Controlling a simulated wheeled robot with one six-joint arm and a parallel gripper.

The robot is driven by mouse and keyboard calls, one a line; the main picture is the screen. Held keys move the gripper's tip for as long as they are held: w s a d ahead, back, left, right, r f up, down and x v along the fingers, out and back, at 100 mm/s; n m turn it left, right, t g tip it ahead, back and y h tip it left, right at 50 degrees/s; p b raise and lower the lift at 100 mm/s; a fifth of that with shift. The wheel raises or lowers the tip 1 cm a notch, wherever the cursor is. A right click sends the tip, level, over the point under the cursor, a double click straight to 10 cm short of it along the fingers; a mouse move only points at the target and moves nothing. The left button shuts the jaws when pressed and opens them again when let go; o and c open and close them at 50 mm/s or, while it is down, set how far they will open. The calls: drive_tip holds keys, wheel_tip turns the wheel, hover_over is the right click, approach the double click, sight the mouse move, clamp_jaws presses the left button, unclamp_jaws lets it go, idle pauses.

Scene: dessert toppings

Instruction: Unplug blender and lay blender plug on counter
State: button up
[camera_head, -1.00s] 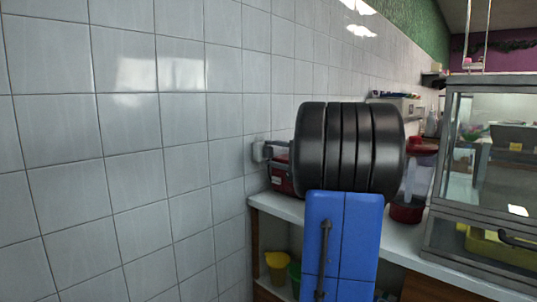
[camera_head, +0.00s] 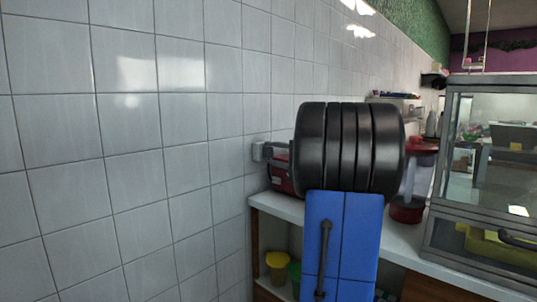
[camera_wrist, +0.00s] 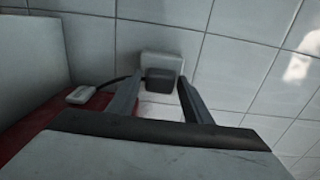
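A black plug (camera_wrist: 160,76) sits at a white wall outlet (camera_wrist: 162,60) in the wrist view, with a dark cord (camera_wrist: 113,81) running left from it. My gripper (camera_wrist: 160,90) is open, one finger to each side of the plug, with gaps visible between the fingers and the plug. In the head view, the outlet (camera_head: 258,151) shows just left of my arm; my gripper is hidden behind the arm there. A red-topped clear appliance (camera_head: 416,180), which looks like the blender, stands on the counter (camera_head: 283,208), partly hidden by my arm.
A red appliance (camera_head: 282,178) stands on the counter near the outlet. A small white piece (camera_wrist: 80,95) lies on a red surface (camera_wrist: 40,122) at left in the wrist view. A glass display case (camera_head: 490,170) stands at right. A yellow bucket (camera_head: 277,260) is on the lower shelf.

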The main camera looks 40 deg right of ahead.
clamp_jaws()
drive_tip(key=shift+s+d, duration=0.2)
drive_tip(key=shift+s, duration=2.75)
drive_tip(key=shift+s+a+g+h, duration=0.1)
drive_tip(key=shift+s+g, duration=0.45)
drive_tip(key=shift+g, duration=0.6)
drive_tip(key=shift+s+a+g+h, duration=0.15)
drive_tip(key=shift+s+g, duration=0.35)
drive_tip(key=shift+g, duration=0.6)
drive_tip(key=shift+s+a+g+h, duration=0.1)
drive_tip(key=shift+s+g, duration=0.45)
drive_tip(key=shift+g, duration=0.6)
drive_tip(key=s+a, duration=0.2)
drive_tip(key=s, duration=0.1)
drive_tip(key=shift+s+a, duration=0.1)
drive_tip(key=shift+s, duration=0.15)
